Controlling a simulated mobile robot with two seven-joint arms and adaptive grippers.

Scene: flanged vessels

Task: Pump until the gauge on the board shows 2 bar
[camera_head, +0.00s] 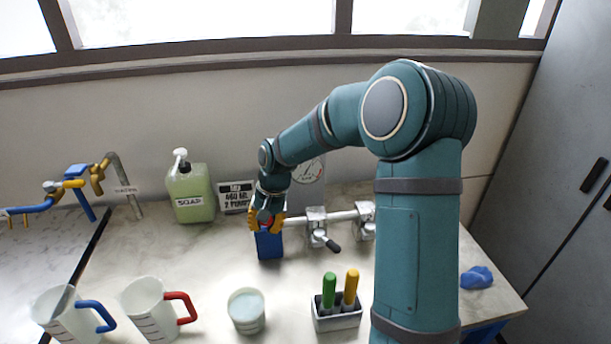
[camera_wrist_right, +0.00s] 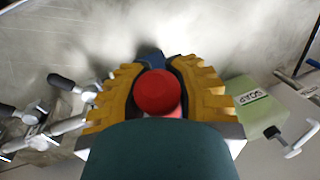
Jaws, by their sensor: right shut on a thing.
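A blue block-shaped body (camera_head: 269,246), apparently the pump, stands on the counter below my right gripper (camera_head: 266,222). My right gripper's yellow fingers are shut around a red round knob (camera_wrist_right: 157,92), which shows between the finger pads in the wrist view. In the head view the knob is mostly hidden by the gripper. The gauge (camera_head: 309,170) is a white dial on a grey board (camera_head: 310,197) behind my forearm. The arm covers part of the dial, and its reading is too small to tell. My left gripper is not in view.
A silver pipe with valves (camera_head: 317,226) runs right of the blue body. A green soap bottle (camera_head: 192,193) and a small sign (camera_head: 236,196) stand behind left. Measuring jugs (camera_head: 150,308), a cup (camera_head: 246,310) and a holder with handles (camera_head: 338,318) are in front.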

